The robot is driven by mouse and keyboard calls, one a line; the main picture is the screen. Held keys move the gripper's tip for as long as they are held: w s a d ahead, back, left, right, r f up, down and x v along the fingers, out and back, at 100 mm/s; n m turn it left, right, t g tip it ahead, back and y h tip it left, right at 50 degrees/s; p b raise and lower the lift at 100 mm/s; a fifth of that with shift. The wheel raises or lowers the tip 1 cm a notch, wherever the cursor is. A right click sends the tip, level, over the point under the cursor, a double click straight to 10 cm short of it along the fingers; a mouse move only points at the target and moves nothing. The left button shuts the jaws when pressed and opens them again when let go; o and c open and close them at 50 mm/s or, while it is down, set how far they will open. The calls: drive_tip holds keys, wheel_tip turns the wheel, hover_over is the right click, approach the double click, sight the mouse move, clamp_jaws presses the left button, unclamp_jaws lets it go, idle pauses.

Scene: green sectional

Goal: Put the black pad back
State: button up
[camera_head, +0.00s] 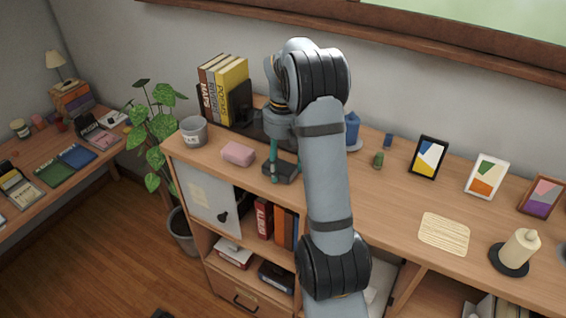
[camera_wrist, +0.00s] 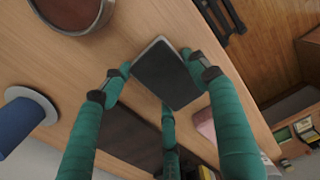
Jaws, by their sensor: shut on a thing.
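The black pad (camera_wrist: 168,72) is a dark square with a pale grey edge. My gripper (camera_wrist: 163,82) is shut on it, with teal fingers at its sides. In the head view, the pad (camera_head: 283,173) and my gripper (camera_head: 284,158) are over the cabinet top, near its front edge. I cannot tell whether the pad touches the wood. A long dark flat area (camera_wrist: 128,135) lies behind the fingers in the wrist view. It partly shows behind my wrist in the head view (camera_head: 252,126).
A pink block (camera_head: 238,153) and a grey cup (camera_head: 193,132) stand left of my gripper. Upright books (camera_head: 222,90) are behind. A blue cylinder (camera_wrist: 20,122) on a pale disc and a round brown-topped container (camera_wrist: 72,12) are nearby. Picture frames (camera_head: 429,157) stand right.

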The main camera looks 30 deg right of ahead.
sight(283, 163)
drive_tip(key=shift+f, duration=0.2)
drive_tip(key=o, duration=1.1)
drive_tip(key=shift+r, duration=0.1)
drive_tip(key=shift+r, duration=0.65)
wheel_tip(283, 163, up, 11)
drive_tip(key=p, duration=0.1)
